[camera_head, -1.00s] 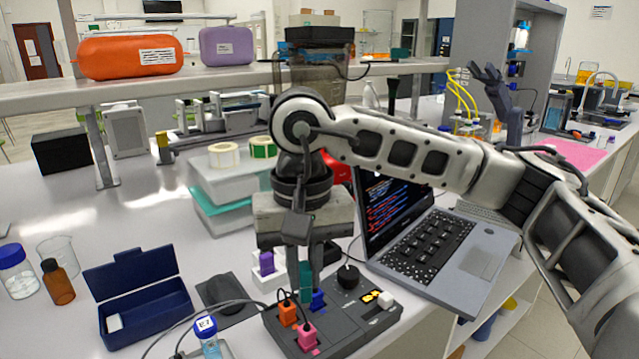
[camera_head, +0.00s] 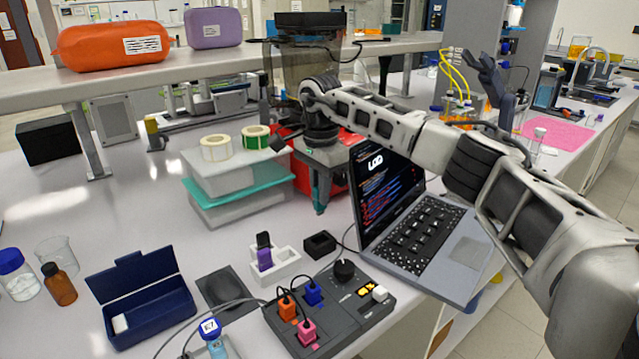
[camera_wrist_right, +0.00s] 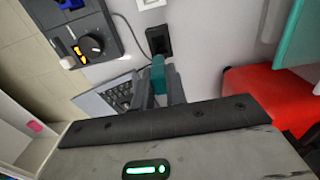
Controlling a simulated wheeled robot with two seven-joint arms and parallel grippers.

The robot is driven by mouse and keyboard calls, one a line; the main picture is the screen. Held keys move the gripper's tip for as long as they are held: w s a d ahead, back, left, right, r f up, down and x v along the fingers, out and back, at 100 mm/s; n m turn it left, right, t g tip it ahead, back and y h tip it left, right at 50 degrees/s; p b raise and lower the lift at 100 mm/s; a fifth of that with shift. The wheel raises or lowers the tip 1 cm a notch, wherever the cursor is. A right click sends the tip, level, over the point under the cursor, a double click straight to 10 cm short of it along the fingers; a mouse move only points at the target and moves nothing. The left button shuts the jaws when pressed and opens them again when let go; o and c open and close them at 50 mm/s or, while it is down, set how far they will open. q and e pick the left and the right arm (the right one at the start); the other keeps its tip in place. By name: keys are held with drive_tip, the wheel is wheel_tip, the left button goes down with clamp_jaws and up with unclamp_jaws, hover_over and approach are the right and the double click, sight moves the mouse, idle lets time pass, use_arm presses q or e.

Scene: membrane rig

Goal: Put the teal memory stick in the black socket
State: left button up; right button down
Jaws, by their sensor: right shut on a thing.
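The teal memory stick (camera_wrist_right: 158,73) is held between the fingers of my right gripper (camera_wrist_right: 158,88) in the right wrist view. In the head view the right gripper (camera_head: 320,190) points down, with the stick's teal end (camera_head: 320,209) low between its fingers. The black socket (camera_head: 319,244) lies on the white bench just below and in front of the stick, with a visible gap between them. In the wrist view the socket (camera_wrist_right: 158,38) is just beyond the stick's end. My left gripper is out of view.
A white holder with a purple stick (camera_head: 264,256) stands left of the socket. A grey control box (camera_head: 335,318) with colored plugs is in front. The open laptop (camera_head: 420,245) is close on the right.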

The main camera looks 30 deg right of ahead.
sight(321, 209)
drive_tip(key=shift+f, duration=1.2)
drive_tip(key=shift+f+b, duration=0.65)
drive_tip(key=shift+f, duration=0.15)
drive_tip(key=shift+f+b, duration=0.5)
drive_tip(key=shift+f, duration=0.15)
drive_tip(key=shift+f+b, duration=0.35)
drive_tip(key=shift+f, duration=0.25)
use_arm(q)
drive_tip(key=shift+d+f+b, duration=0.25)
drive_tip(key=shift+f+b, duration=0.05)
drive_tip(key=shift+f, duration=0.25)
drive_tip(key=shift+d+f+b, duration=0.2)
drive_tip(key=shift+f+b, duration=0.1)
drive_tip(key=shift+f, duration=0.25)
use_arm(e)
drive_tip(key=shift+f, duration=1.4)
drive_tip(key=shift+f, duration=0.15)
drive_tip(key=c, duration=1.3)
unclamp_jaws()
drive_tip(key=shift+c, duration=0.2)
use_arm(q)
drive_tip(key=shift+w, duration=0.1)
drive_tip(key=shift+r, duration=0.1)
